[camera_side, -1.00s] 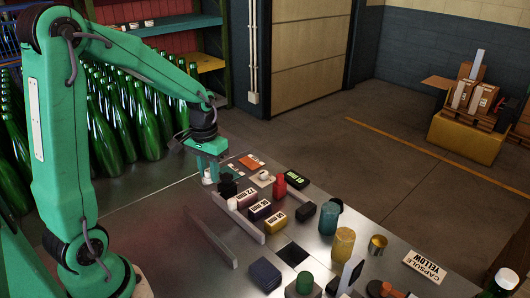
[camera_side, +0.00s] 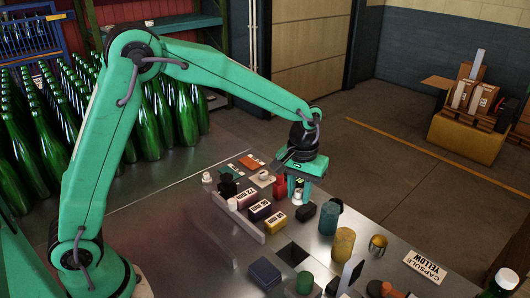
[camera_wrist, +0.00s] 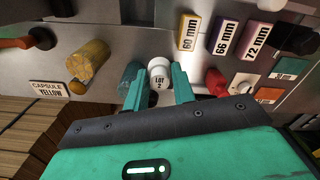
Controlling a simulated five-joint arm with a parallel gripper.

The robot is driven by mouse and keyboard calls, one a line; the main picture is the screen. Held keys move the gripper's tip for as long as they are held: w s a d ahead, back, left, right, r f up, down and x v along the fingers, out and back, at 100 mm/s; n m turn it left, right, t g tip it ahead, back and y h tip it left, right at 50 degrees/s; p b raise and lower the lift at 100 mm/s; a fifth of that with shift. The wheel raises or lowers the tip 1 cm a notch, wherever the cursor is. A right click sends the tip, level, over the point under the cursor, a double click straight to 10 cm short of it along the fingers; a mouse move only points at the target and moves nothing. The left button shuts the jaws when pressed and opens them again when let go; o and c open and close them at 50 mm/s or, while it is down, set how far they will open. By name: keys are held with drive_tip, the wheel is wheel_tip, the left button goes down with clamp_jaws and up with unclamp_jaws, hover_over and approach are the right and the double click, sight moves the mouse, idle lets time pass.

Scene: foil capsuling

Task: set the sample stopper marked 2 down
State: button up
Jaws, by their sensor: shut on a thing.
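A pale bit of the stopper (camera_side: 298,186) shows between the fingers there. I cannot tell whether its underside touches the bench.
The teal cylinder (camera_side: 329,217) and yellow cylinder (camera_side: 342,245) stand close by. Another white piece (camera_side: 206,177) stands at left.

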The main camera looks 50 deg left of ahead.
drive_tip(key=d, duration=0.2)
hover_over(292, 206)
wheel_tip(292, 206, down, 7)
drive_tip(key=shift+a+f, duration=0.1)
idle(0.3)
drive_tip(key=shift+f, duration=1.95)
drive_tip(key=shift+f, duration=0.1)
drive_tip(key=o, duration=0.6)
drive_tip(key=shift+o, duration=0.2)
